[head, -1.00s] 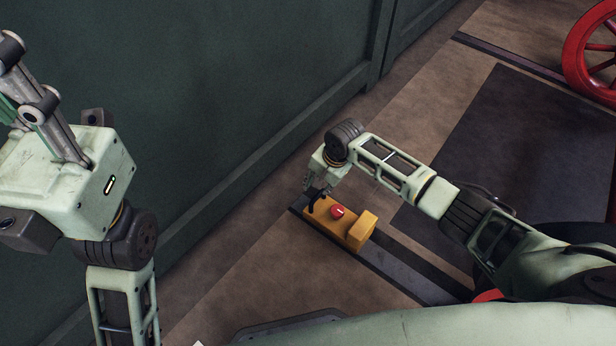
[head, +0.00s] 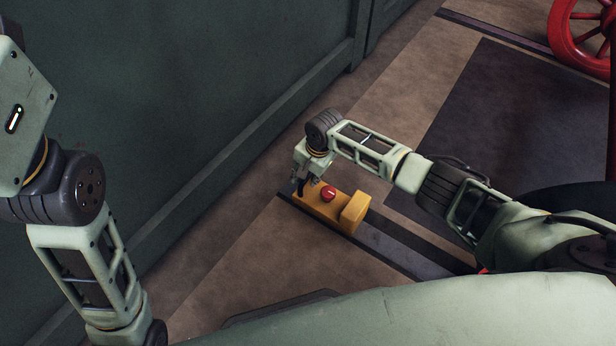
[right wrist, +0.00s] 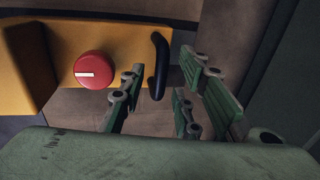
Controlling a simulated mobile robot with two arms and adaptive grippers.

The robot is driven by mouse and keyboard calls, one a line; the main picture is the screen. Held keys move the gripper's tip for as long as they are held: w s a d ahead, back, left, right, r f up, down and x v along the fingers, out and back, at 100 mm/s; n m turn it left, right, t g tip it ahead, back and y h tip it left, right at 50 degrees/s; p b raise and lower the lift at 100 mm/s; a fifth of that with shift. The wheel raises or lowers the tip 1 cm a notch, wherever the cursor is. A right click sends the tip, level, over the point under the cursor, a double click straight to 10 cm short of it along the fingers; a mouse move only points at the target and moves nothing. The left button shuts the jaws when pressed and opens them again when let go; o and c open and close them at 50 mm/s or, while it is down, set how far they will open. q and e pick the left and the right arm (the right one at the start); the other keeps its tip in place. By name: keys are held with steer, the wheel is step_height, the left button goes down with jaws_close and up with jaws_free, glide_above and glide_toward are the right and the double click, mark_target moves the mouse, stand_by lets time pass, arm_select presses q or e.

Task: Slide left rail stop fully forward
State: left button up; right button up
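The yellow rail stop (head: 323,208) sits on a dark floor rail. My right gripper (head: 302,186) is at the handle end. In the right wrist view the black handle (right wrist: 159,66) appears between the green fingers of my right gripper (right wrist: 158,86), which are spread apart. I cannot tell whether they touch it. My left arm is at the left edge of the head view; its fingers are out of view.
The dark rail (head: 410,250) runs on to the lower right of the stop. A dark green wall (head: 200,90) stands behind. A dark floor panel (head: 490,130) and a red spoked wheel (head: 585,35) are to the right. Bare floor lies in front.

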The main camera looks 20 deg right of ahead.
jaws_close()
stand_by(0.3)
stand_by(0.3)
